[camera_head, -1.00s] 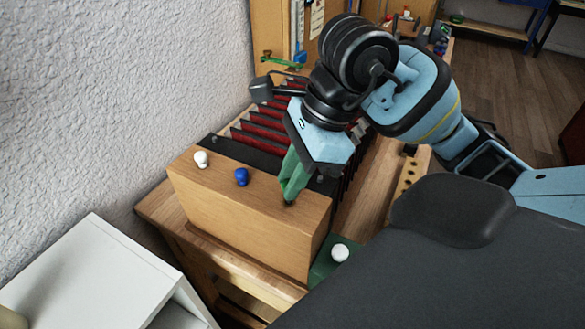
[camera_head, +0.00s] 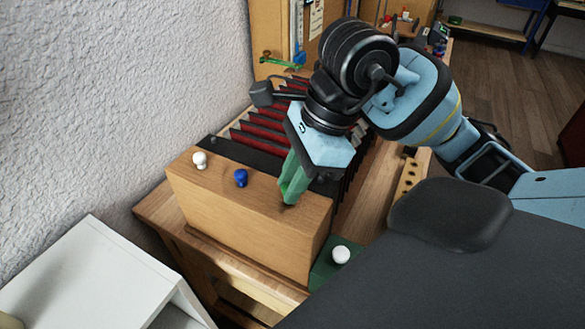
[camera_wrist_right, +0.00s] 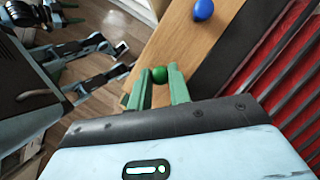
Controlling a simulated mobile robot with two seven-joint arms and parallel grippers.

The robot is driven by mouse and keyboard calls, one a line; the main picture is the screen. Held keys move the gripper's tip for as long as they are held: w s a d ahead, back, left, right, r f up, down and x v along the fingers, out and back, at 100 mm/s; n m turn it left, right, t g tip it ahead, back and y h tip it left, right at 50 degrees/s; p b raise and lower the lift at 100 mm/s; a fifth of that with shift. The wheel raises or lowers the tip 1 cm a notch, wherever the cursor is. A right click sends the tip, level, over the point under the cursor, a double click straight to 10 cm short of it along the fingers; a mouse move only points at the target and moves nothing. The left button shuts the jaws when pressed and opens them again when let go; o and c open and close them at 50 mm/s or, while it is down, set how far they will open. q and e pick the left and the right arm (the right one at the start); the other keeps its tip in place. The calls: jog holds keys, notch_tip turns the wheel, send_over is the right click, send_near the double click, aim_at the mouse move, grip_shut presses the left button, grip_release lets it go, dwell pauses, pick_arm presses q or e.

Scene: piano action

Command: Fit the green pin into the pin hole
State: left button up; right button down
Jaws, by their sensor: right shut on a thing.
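My right gripper (camera_head: 290,190) points down at the right end of the wooden block's top (camera_head: 250,222). Its green fingers are shut on the green pin (camera_wrist_right: 160,74), whose round head shows between the fingertips in the right wrist view. In the head view the fingers hide most of the pin. A small dark spot on the block top shows right at the fingertips. I cannot tell whether it is the pin hole or the pin's lower end, nor whether the pin is inserted.
A white knob (camera_head: 200,160) and a blue knob (camera_head: 241,178) stand on the block, left of my gripper. Another white knob (camera_head: 340,255) sits on a green surface at right. Red-and-black slats (camera_head: 262,133) lie behind the block. A white shelf unit (camera_head: 95,270) is front left.

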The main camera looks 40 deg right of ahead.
pick_arm(q)
jog(key=shift+s+f, duration=0.15)
jog(key=shift+f, duration=0.1)
pick_arm(e)
jog(key=shift+f, duration=0.3)
jog(key=c, duration=1)
grip_release()
jog(key=shift+o, duration=0.2)
jog(key=shift+r+p, duration=1.9)
jog(key=shift+r, duration=1.95)
pick_arm(q)
jog(key=w+r+t, duration=0.1)
jog(key=w+r, duration=0.3)
jog(key=r, duration=0.2)
jog(key=shift+w, duration=0.35)
jog(key=shift+r, duration=0.1)
pick_arm(e)
jog(key=shift+f, duration=0.1)
